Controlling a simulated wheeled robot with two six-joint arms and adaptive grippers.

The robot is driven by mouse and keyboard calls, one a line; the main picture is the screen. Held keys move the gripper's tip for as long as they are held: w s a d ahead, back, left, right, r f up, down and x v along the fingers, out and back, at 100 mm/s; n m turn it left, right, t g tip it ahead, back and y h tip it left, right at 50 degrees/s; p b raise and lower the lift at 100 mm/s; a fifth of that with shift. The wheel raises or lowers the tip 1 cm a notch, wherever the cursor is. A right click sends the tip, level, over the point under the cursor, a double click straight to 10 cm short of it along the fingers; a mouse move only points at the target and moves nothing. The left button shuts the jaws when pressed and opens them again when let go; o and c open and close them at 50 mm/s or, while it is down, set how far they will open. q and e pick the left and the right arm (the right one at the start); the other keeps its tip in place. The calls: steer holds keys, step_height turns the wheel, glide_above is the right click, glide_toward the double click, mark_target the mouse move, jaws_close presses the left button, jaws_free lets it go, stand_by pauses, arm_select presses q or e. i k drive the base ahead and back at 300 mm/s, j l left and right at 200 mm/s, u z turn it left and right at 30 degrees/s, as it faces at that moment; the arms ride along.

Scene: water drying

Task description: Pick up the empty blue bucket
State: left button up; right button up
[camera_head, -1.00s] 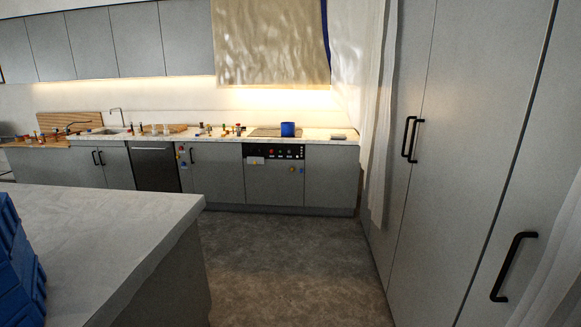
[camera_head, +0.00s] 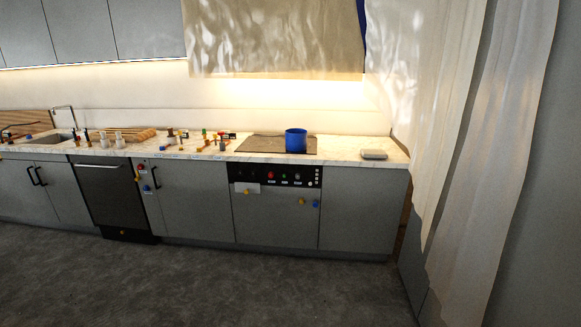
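A blue bucket (camera_head: 296,141) stands upright on the dark cooktop (camera_head: 258,144), towards its right side, on the marble counter (camera_head: 346,149) at the far wall. Its inside is too small to tell whether it is empty. The counter is still some distance ahead across the floor. Neither of my grippers shows in the head view.
Several small coloured items (camera_head: 205,140) lie on the counter left of the cooktop, near a sink (camera_head: 52,137). White curtains (camera_head: 455,120) hang at the right. The grey floor (camera_head: 220,285) ahead is clear.

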mark_target(296, 139)
steer(key=i, duration=3)
